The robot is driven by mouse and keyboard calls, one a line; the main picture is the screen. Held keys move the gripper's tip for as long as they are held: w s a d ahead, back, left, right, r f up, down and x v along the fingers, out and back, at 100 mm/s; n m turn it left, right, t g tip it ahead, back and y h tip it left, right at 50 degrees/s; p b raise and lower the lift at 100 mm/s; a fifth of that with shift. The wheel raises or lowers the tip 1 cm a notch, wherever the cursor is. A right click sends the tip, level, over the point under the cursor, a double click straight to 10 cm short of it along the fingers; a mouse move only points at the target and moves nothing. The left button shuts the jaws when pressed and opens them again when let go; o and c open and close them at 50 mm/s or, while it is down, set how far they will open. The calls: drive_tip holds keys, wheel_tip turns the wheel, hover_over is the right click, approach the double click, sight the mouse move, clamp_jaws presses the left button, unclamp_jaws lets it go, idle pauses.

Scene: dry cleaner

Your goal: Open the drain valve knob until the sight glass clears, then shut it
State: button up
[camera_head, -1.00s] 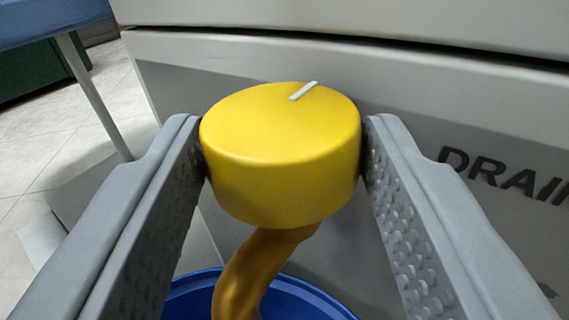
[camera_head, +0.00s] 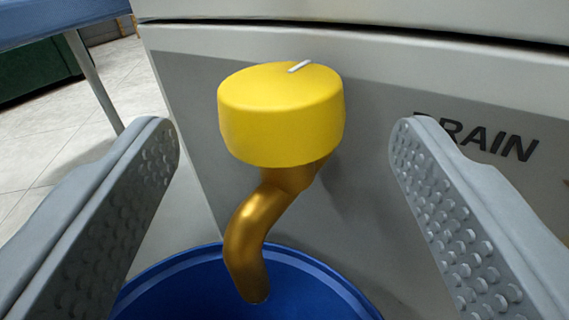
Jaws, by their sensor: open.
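The yellow drain valve knob (camera_head: 280,115) sits on top of a brass spout (camera_head: 250,235) in front of a grey machine panel. A white pointer mark on the knob's top lies toward the back, tilted slightly right. My gripper (camera_head: 287,145) is open, with one finger on each side of the knob and a clear gap to both. The knob is free of the fingers. The spout's end hangs over a blue bucket (camera_head: 330,290), and no liquid shows coming from it. The sight glass is not in view.
The grey machine panel (camera_head: 365,85) stands close behind the knob, with dark DRAIN lettering at right. A blue-topped table (camera_head: 60,22) with a metal leg is at upper left. Pale tiled floor shows at left.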

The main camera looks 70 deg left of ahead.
drive_tip(key=v, duration=1.4)
drive_tip(key=shift+s+d, duration=0.2)
drive_tip(key=shift+d, duration=0.15)
